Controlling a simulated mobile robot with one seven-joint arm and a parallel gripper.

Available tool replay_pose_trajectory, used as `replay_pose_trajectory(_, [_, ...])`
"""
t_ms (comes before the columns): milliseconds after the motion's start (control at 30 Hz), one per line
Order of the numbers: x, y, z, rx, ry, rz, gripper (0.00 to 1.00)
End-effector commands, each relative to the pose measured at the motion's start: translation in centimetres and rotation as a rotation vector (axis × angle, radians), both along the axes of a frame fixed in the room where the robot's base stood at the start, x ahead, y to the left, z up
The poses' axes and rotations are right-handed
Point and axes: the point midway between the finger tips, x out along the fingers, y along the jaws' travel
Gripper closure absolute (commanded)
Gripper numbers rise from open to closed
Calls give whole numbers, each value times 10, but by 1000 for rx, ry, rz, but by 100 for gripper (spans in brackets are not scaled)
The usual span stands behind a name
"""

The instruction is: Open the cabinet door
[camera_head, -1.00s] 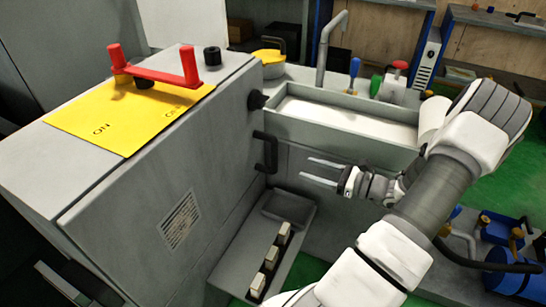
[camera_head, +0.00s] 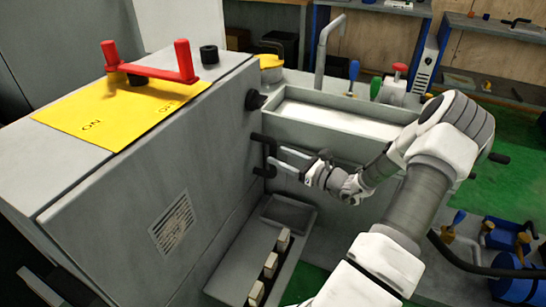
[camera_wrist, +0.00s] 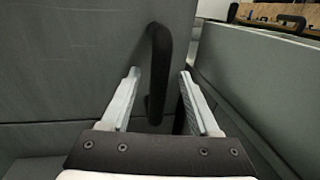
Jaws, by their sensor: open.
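The grey cabinet door (camera_head: 190,190) is the side face of the large cabinet at the left and looks shut. Its black bar handle (camera_head: 264,156) stands near the door's far edge. My gripper (camera_head: 275,161) is open at the handle, with its fingertips pointing left at the door. In the wrist view the handle (camera_wrist: 158,75) runs upright between the two open fingers of my gripper (camera_wrist: 158,90). The fingers appear apart from the bar on both sides.
A red lever (camera_head: 150,70) stands on the yellow plate on the cabinet top. A grey trough (camera_head: 335,132) lies just behind my gripper. A low grey tray (camera_head: 230,268) with several pale blocks lies below the handle.

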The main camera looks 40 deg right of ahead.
Motion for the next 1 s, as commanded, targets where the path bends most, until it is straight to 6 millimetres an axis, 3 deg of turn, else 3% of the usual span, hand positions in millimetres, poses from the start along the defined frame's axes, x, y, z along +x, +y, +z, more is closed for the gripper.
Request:
replay_pose_trajectory(200, [26, 9, -1, -1, 0, 0, 38])
replay_pose_trajectory(600, [32, 11, 0, 0, 0, 0, 40])
replay_pose_trajectory(933, [32, 11, 0, 0, 0, -1, 99])
replay_pose_trajectory(1000, [32, 11, 0, 0, 0, -1, 100])
